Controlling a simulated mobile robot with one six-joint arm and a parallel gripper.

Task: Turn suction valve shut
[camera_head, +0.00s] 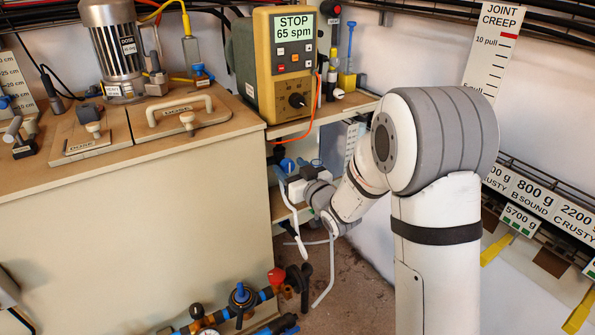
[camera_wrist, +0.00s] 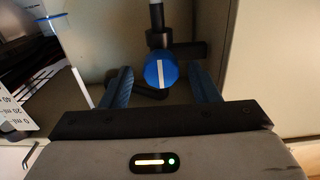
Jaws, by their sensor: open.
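A round blue valve knob (camera_wrist: 161,72) with a white stripe shows in the wrist view, in front of dark pipe fittings. The stripe runs nearly upright in the picture. I read no label on the knob. My gripper (camera_wrist: 160,78) is open, with one blue finger on each side of the knob. Gaps show between the fingers and the knob in the picture; the depth is hard to tell. In the head view my gripper (camera_head: 284,176) reaches under the pump shelf beside the bench, and the knob cannot be clearly made out there.
The yellow pump controller (camera_head: 284,62) above reads STOP, 65 spm. The beige bench (camera_head: 130,230) stands close on the left. Another blue-handled valve (camera_head: 242,297) and a red knob (camera_head: 277,277) sit low on pipework. A pale hose (camera_head: 326,275) hangs below my wrist.

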